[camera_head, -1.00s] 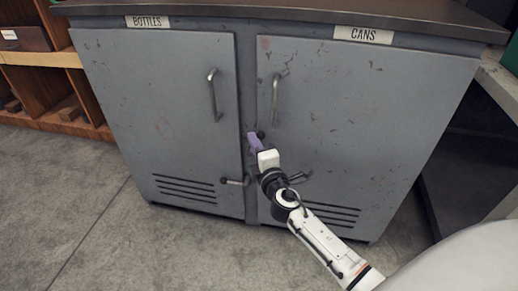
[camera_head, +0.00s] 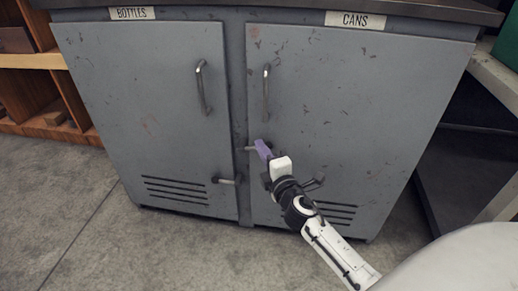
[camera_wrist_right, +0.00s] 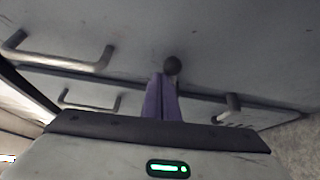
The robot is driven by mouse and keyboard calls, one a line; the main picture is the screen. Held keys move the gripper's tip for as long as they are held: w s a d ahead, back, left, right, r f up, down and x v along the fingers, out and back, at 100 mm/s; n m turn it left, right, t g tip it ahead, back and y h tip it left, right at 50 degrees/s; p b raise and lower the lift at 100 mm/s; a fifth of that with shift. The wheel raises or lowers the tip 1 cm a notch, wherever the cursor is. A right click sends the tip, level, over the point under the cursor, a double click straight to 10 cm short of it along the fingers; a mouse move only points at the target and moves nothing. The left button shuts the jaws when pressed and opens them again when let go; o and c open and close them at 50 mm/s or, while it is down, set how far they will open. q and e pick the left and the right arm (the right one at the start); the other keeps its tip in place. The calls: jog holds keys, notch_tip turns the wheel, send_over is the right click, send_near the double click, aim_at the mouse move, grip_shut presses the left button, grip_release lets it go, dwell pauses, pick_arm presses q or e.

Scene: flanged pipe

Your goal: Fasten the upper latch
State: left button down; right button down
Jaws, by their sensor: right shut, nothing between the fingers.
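A grey metal cabinet has a left door (camera_head: 150,110) and a right door (camera_head: 350,120). The upper latch (camera_head: 250,149) shows as a short bar at the seam between the doors, just left of my right gripper's tips. My right gripper (camera_head: 263,150) has purple fingers, shut and empty, at the latch and partly hiding it. In the right wrist view the purple fingers (camera_wrist_right: 162,98) are together, with a dark round knob (camera_wrist_right: 172,66) right by their tips. I cannot tell whether they touch. My left gripper is not in view.
A lower latch (camera_head: 227,181) sits on the left door near the seam. Another bar (camera_head: 314,183) shows beside my right arm on the right door. Two upright handles, left (camera_head: 203,88) and right (camera_head: 266,92), stick out above. Wooden shelves (camera_head: 30,90) stand at left.

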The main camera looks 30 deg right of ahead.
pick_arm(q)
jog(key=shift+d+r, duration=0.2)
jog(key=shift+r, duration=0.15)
pick_arm(e)
jog(key=shift+s+d+f, duration=0.2)
jog(key=shift+d+f, duration=0.2)
jog(key=shift+d, duration=0.1)
jog(key=shift+s, duration=0.1)
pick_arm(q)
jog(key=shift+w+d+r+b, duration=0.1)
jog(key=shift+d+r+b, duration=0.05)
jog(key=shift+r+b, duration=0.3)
pick_arm(e)
jog(key=v, duration=1)
jog(key=shift+a, duration=0.4)
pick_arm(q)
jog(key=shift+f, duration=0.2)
pick_arm(e)
jog(key=shift+r, duration=0.1)
